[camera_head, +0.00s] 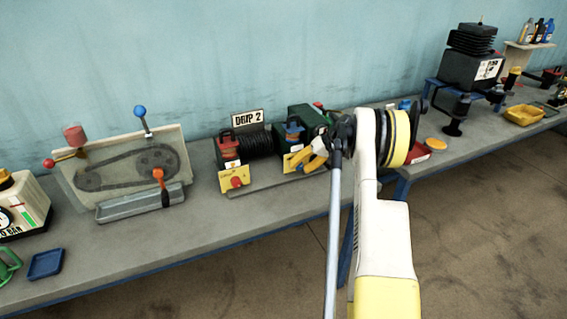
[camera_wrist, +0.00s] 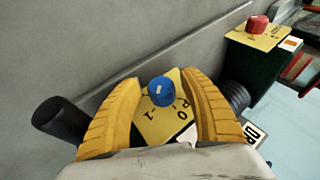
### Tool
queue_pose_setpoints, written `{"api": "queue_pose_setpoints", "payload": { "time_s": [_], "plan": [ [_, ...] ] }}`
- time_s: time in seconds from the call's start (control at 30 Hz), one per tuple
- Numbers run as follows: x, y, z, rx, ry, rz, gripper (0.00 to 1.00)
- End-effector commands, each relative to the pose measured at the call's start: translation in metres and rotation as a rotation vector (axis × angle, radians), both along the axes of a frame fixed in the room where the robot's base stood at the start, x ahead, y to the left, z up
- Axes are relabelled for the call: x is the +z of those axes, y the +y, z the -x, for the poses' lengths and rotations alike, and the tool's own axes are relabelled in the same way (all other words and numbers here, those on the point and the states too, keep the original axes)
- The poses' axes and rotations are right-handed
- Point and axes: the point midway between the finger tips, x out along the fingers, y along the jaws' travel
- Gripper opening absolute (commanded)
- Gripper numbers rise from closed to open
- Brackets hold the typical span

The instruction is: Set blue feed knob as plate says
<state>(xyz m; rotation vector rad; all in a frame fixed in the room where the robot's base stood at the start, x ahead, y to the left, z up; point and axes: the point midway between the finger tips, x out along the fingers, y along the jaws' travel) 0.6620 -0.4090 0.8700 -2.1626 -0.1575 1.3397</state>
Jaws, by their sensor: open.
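The blue knob (camera_wrist: 161,91) sits on a yellow dial plate (camera_wrist: 152,128) in the wrist view. It has a small white mark on top. Dark characters, among them a 0 and a 1, are partly visible on the plate. My gripper (camera_wrist: 158,84) is open, with one yellow finger on each side of the knob and gaps between. In the head view my gripper (camera_head: 314,156) is at the right-hand yellow plate (camera_head: 291,163) and hides the blue knob. A white plate (camera_head: 248,117) reading "DRIP 2" stands behind the units.
A red knob (camera_wrist: 258,25) on another yellow plate is beside it; it also shows in the head view (camera_head: 236,182). Black ribbed coil (camera_head: 255,141) lies between the units. A belt-drive board (camera_head: 125,170) stands left on the bench. The bench front between is clear.

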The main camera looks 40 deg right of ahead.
Motion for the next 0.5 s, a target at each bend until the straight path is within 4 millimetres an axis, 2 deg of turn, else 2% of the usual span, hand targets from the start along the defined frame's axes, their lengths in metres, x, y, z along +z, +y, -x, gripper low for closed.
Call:
{"api": "queue_pose_setpoints", "payload": {
  "time_s": [0.13,0.5],
  "plan": [
    [0.0055,0.0038,-0.0007,0.004,0.039,0.163,0.55],
    [0.0025,0.0061,-0.002,0.006,0.16,0.68,0.55]
  ]
}}
